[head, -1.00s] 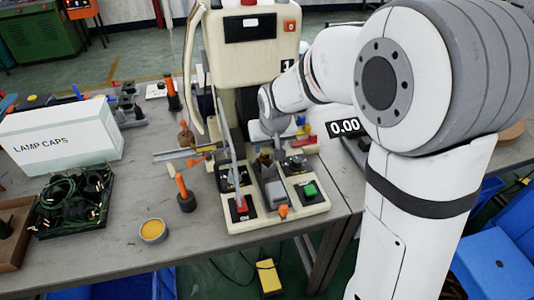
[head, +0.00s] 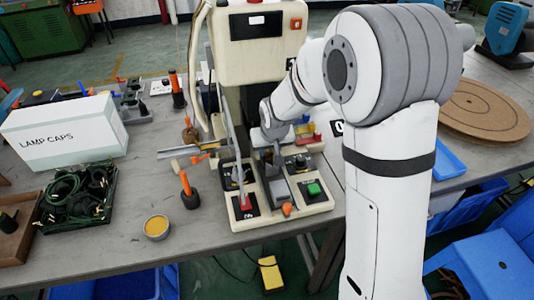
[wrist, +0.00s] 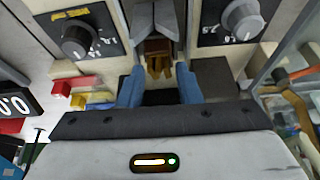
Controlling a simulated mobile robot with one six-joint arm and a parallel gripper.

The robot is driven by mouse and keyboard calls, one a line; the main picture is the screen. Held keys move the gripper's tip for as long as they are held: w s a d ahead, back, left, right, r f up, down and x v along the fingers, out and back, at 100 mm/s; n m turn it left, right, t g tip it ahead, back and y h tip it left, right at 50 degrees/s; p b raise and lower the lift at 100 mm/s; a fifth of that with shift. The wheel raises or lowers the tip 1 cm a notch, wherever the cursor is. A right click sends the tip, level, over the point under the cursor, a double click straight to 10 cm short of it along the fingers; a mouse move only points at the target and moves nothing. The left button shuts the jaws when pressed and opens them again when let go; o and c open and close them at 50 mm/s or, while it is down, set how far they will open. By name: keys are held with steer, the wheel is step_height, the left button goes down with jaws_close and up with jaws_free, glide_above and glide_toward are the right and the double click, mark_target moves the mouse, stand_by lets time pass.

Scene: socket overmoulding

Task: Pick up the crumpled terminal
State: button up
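A small crumpled brass-coloured piece (wrist: 159,66), which looks like the terminal, sits in the slot of the cream moulding machine (head: 262,222) in the wrist view. It is below a pair of grey jaws (wrist: 155,22). My gripper (wrist: 160,78) has two blue fingers standing apart, one on each side of the piece's near end. I see no clear contact between the fingers and the piece. In the head view my gripper (head: 271,146) is low at the machine's work area, and the terminal cannot be made out clearly there.
Dials (wrist: 80,40) and (wrist: 242,20) flank the slot closely. Red, yellow and blue small parts (head: 308,134) lie right of the machine. A lamp caps box (head: 65,137), a tray of green cables (head: 78,205) and a yellow-filled cup (head: 156,227) stand at left. The front bench is mostly clear.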

jaws_close()
